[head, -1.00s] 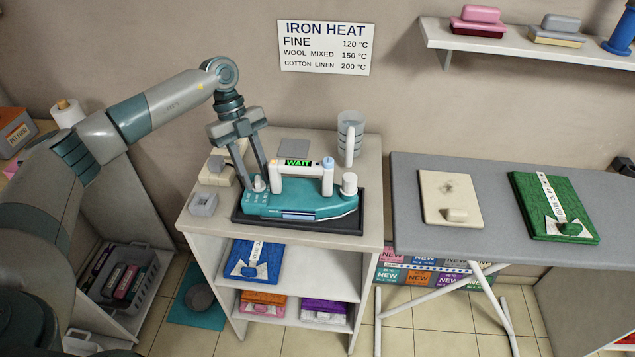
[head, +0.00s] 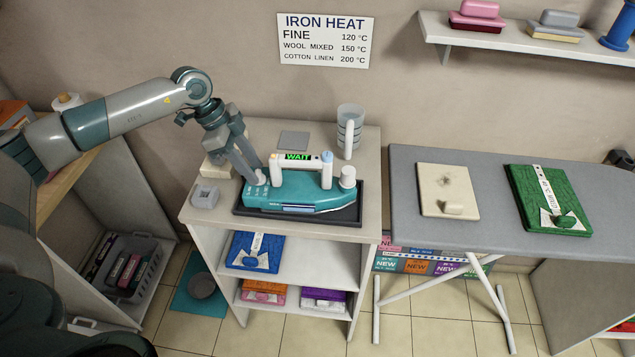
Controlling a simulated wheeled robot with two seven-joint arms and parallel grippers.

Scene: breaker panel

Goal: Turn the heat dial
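A teal iron (head: 300,192) with a white handle rests on a dark tray (head: 350,213) on top of the white cabinet. A green display on the handle reads "WAIT". A small white dial (head: 261,178) stands at the iron's left end, partly hidden by my fingers. Another white knob (head: 347,176) stands at its right end. My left gripper (head: 254,177) reaches down from the upper left, with its fingertips at the left dial. The fingers overlap in this view, so their gap and grip on the dial are unclear. My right gripper is out of view.
A wall sign (head: 325,40) lists fine 120, wool mixed 150 and cotton linen 200 °C. A clear jug (head: 349,130) stands behind the iron. An ironing board (head: 490,215) with folded cloths stands at right.

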